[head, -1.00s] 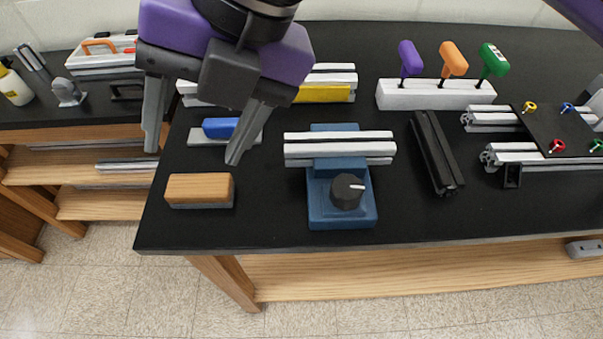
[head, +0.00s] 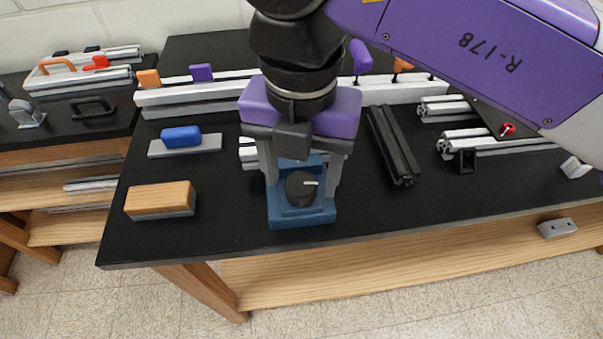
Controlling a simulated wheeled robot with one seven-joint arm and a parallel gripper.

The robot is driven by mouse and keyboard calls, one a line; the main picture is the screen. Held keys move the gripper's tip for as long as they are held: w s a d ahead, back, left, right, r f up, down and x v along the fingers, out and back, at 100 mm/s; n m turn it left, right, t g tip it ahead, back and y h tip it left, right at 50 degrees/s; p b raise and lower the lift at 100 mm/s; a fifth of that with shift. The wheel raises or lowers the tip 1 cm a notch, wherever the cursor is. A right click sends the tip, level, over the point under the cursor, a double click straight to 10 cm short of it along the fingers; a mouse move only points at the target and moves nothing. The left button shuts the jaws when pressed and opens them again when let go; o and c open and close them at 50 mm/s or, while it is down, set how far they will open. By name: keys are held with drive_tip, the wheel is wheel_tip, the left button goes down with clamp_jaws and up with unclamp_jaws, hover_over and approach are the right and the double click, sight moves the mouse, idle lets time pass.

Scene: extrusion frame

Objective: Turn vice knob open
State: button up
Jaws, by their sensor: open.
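The blue vice (head: 301,219) stands near the front edge of the black bench. Its round black knob (head: 299,190) faces up and has a white mark pointing to the right. A silver extrusion (head: 248,153) lies in the vice, mostly hidden behind my gripper. My gripper (head: 302,190) is open, with one grey finger on the left of the knob and one on the right. The fingers look apart from the knob; how high their tips are above the vice is hard to tell.
A wood-topped block (head: 160,199) and a blue-handled tool (head: 181,137) lie to the left. A black extrusion (head: 392,147) lies close on the right. Silver rails (head: 180,95) run along the back. The bench's front edge is just below the vice.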

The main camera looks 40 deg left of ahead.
drive_tip(key=shift+f, duration=0.55)
clamp_jaws()
